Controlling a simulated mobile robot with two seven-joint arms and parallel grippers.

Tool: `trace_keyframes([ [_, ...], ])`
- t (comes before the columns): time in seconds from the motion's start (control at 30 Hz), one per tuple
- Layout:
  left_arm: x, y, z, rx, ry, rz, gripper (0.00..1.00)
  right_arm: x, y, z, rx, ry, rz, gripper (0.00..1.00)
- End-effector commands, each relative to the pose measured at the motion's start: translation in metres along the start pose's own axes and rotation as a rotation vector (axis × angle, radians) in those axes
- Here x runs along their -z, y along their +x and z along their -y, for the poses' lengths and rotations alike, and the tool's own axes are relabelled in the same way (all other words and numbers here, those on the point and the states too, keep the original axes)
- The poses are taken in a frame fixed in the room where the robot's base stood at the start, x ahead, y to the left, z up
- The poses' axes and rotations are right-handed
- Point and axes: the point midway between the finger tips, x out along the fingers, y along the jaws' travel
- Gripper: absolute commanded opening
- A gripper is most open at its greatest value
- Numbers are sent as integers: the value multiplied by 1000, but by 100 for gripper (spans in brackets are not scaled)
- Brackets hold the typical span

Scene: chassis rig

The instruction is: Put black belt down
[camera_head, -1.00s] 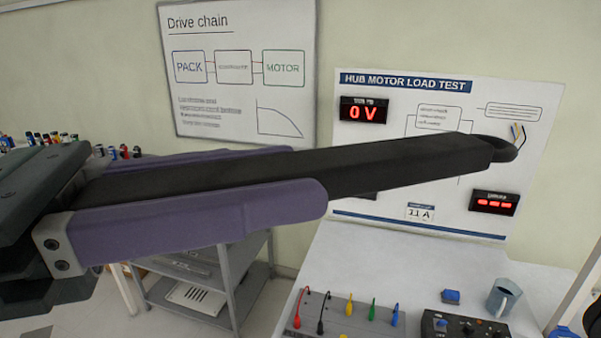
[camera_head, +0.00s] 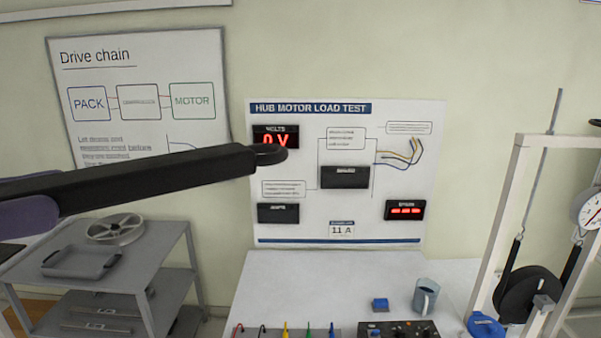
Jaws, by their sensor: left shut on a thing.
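The black belt (camera_head: 150,181) is a long dark strap with a small loop at its right end. It reaches in from the left edge of the head view, held up in front of the wall. My left gripper (camera_head: 28,217) shows only as a purple finger at the left edge, shut on the belt. The rest of that gripper is out of the picture. My right gripper is not in view.
A grey shelf cart (camera_head: 165,262) with a tray (camera_head: 82,262) and a wheel (camera_head: 115,229) stands at left. A white frame (camera_head: 499,225) with a gauge stands at right.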

Motion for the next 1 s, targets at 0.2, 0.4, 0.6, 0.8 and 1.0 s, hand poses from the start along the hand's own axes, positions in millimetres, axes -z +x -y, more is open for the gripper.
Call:
trace_keyframes([
  [0.2, -1, 1, 1, 17, 3, 1, 0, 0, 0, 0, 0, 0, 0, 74],
  [0.4, -13, 22, 14, 162, 7, 3, 0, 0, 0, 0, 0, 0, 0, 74],
  [0.6, -28, 49, 34, 365, 8, -1, 0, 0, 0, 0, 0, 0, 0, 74],
  [0.8, -40, 72, 51, 536, 2, 3, 0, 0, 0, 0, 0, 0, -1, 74],
  [1.0, -48, 88, 62, 654, -1, 3, 0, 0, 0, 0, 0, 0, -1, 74],
])
